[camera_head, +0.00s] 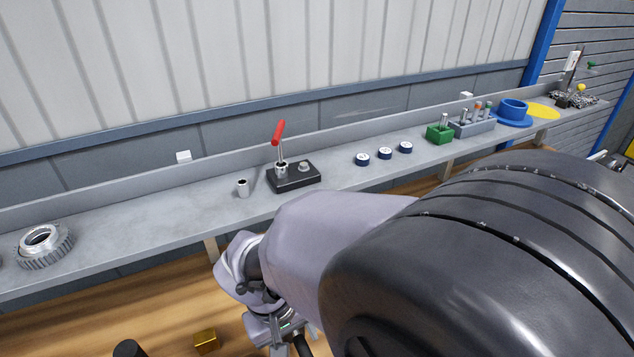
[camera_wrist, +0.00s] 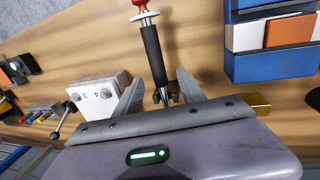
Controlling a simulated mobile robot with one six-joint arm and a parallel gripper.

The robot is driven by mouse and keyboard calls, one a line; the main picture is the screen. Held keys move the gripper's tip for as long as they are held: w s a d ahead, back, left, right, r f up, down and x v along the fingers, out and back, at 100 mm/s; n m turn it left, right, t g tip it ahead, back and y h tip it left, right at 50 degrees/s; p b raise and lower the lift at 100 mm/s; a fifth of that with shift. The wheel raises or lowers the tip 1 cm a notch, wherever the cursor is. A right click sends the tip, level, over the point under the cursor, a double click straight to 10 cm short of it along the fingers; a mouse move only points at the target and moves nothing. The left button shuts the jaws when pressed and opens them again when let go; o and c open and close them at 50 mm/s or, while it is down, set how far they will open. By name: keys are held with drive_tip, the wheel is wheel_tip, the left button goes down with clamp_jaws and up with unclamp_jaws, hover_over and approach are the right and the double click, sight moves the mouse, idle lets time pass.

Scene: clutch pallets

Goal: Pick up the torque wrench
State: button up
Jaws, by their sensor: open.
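A long tool with a black grip (camera_wrist: 154,55), a pale disc and a red end lies or stands between my fingers in the wrist view; it looks like the torque wrench, but I cannot be sure. My gripper (camera_wrist: 160,80) is open, with one finger on each side of the tool's lower part and gaps visible. The tool's lower end is partly hidden by my gripper. In the head view my gripper (camera_head: 281,332) is low, above the wooden surface. A red-handled tool (camera_head: 278,134) stands on a black block (camera_head: 294,177) on the grey shelf.
A white box with knobs (camera_wrist: 98,95) is left of my gripper. A blue bin (camera_wrist: 270,66) with orange and white boxes is at right, near a gold block (camera_wrist: 259,103). The grey shelf (camera_head: 120,226) holds a gear (camera_head: 44,247) and several small parts.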

sight(301, 344)
drive_tip(key=shift+d+f, duration=0.1)
drive_tip(key=shift+f, duration=0.3)
drive_tip(key=f+b, duration=0.2)
drive_tip(key=f, duration=0.1)
drive_tip(key=w+f, duration=0.1)
drive_tip(key=f, duration=0.1)
drive_tip(key=shift+d+f+b, duration=0.1)
drive_tip(key=shift+d+b, duration=0.25)
drive_tip(key=shift+b, duration=0.05)
drive_tip(key=shift+r, duration=0.2)
clamp_jaws()
idle(0.4)
